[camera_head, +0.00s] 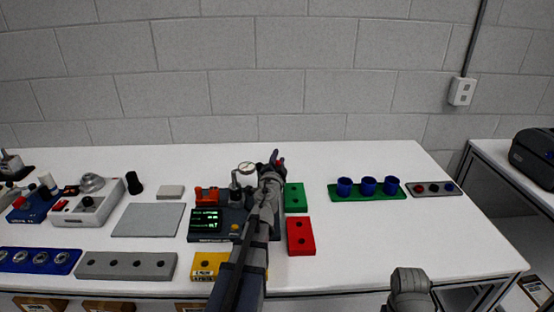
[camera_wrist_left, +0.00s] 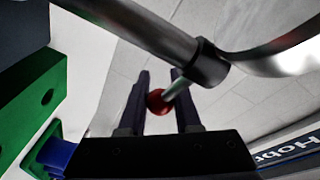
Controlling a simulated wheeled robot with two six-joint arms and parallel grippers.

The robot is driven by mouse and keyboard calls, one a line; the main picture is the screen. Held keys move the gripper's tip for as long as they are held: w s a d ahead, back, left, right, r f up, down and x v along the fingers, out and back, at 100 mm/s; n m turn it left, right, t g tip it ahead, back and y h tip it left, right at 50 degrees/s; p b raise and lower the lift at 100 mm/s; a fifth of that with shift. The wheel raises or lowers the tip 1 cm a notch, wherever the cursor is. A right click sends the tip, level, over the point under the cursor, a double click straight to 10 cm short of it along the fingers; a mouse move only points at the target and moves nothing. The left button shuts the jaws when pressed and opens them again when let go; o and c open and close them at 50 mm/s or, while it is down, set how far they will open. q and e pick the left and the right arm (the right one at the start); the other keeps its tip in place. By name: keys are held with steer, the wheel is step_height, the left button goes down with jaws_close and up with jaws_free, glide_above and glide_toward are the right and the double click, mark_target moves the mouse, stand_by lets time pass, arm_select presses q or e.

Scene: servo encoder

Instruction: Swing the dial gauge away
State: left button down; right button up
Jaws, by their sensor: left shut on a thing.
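The dial gauge (camera_head: 247,168) has a round white face and stands above the dark blue device with a green-lit screen (camera_head: 206,220). My left gripper (camera_head: 276,160) is just right of the gauge, its arm crossing in front of the device and hiding part of it. In the left wrist view, my left gripper's two dark fingers (camera_wrist_left: 158,98) are around a red ball knob (camera_wrist_left: 157,103) on the end of a thin rod. The rod joins a dark metal bar (camera_wrist_left: 150,32) that crosses above the fingers. The gauge's face is not clear in that view.
Green (camera_head: 294,197) and red (camera_head: 301,236) blocks lie right of my left arm, a yellow block (camera_head: 206,264) left of it. A green tray with blue cups (camera_head: 367,198) stands further right. The table's right front is clear. Part of my right arm shows at the bottom.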

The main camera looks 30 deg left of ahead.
mark_target(258, 166)
arm_select(q)
steer(key=c, duration=0.6)
jaws_free()
steer(key=shift+v, duration=3.9)
